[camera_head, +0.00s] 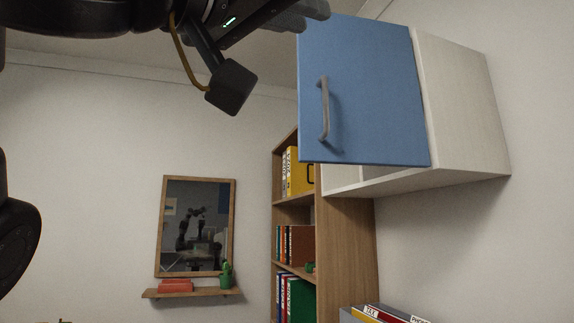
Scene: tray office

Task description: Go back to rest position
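My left gripper (312,12) is at the top of the view, with its dark arm coming in from the upper left. Its fingers are partly cut off by the top edge, so I cannot tell whether they are open or shut. No object shows in it. The fingertips appear close to the upper left corner of a blue cabinet door (375,100) in the picture; I cannot tell whether they touch it. My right gripper is not in view.
The white wall cabinet (465,110) has its blue door, with a grey handle (324,110), seemingly ajar. A wooden bookshelf (347,240) with binders stands below.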

